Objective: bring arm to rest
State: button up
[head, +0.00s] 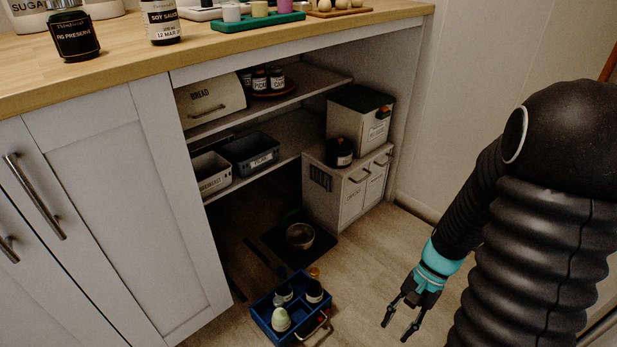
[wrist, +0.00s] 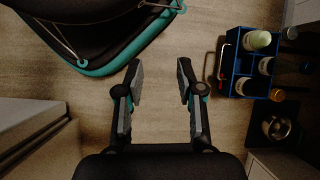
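My arm is black with a teal band and hangs down at the right of the head view. My gripper (head: 402,322) points down over the wooden floor, to the right of a blue caddy. In the wrist view my gripper (wrist: 159,82) has its two fingers well apart, with only bare floor showing between them. It is open and holds nothing.
The blue caddy (head: 269,323) with several bottles sits on the floor; it also shows in the wrist view (wrist: 238,88). A metal bowl (head: 300,236) lies behind it. A wooden counter (head: 120,52) with cupboards stands left. A small white cabinet (head: 325,206) stands under the shelves.

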jog(key=s+a+r+n+t+h+p, duration=0.1)
jog(key=r+n+t, duration=0.3)
jog(key=r, duration=1)
jog(key=s+a+r+n+t+h+p, duration=0.2)
jog(key=r+t, duration=0.3)
jog(key=r, duration=0.9)
jog(key=shift+s+a+r+n+t+h+p, duration=0.3)
jog(key=shift+n+h+p, duration=0.2)
jog(key=shift+n+h, duration=0.35)
